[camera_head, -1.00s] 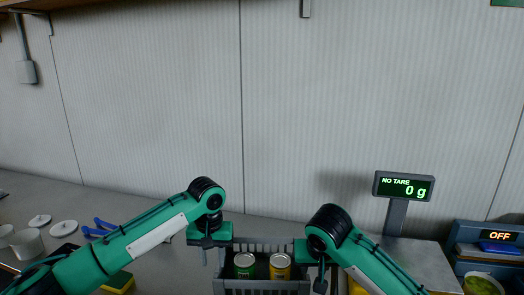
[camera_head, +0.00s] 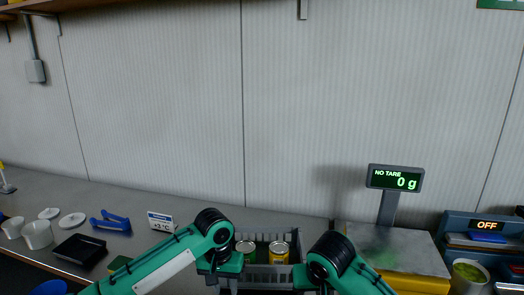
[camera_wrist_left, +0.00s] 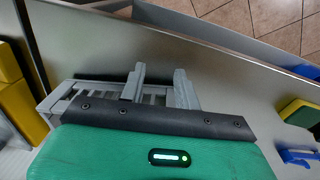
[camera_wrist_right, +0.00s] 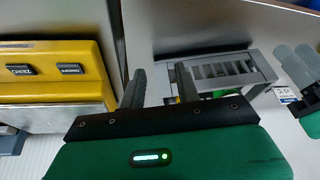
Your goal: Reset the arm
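My left gripper (camera_head: 222,281) is low in the head view, at the left side of a grey slatted crate (camera_head: 297,240). In the left wrist view its two fingers (camera_wrist_left: 160,88) are apart with nothing between them. My right gripper (camera_head: 310,283) is at the crate's right side. In the right wrist view its fingers (camera_wrist_right: 159,85) are also apart and empty. In the head view, the fingertips are hard to make out. A green can (camera_head: 245,252) and a yellow can (camera_head: 279,253) stand upright inside the crate, apart from the grippers.
A scale with a display (camera_head: 395,179) reading 0 g stands right of the crate. A blue-grey device reading OFF (camera_head: 487,226) is at far right. A black tray (camera_head: 79,250), blue-handled item (camera_head: 110,221), white containers (camera_head: 38,235) and price sign (camera_head: 161,221) are on the left counter.

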